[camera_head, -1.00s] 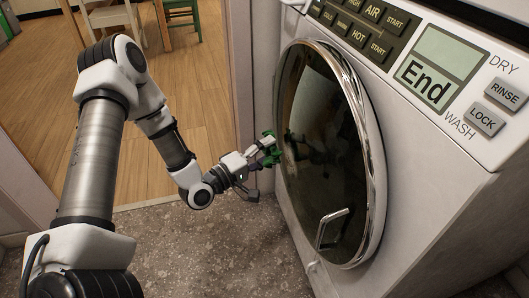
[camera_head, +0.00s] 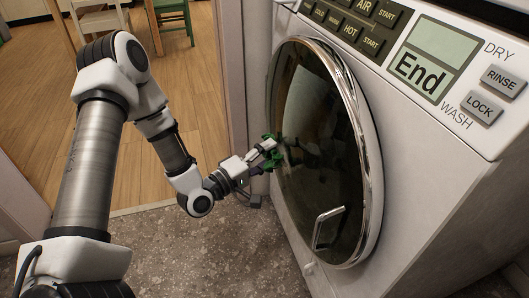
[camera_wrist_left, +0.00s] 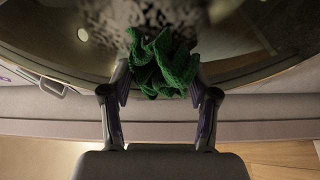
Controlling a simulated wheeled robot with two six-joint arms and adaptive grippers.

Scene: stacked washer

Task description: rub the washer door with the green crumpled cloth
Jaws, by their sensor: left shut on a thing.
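The washer door (camera_head: 325,140) is a round dark glass with a chrome rim and a handle at its lower part. It is shut on the white washer front. My left gripper (camera_head: 266,152) is at the door's left edge, shut on the green crumpled cloth (camera_head: 270,160). In the left wrist view the cloth (camera_wrist_left: 164,64) bunches out between the two fingers (camera_wrist_left: 160,92) against the dark door glass (camera_wrist_left: 260,30). It looks to be at or very close to the glass; I cannot tell whether it presses. My right gripper is not in view.
The washer's control panel with buttons and a display reading "End" (camera_head: 420,75) is above the door. The door handle (camera_head: 328,228) sticks out at the bottom. A doorway with a wooden floor and chairs lies to the left. The speckled floor (camera_head: 225,255) below is clear.

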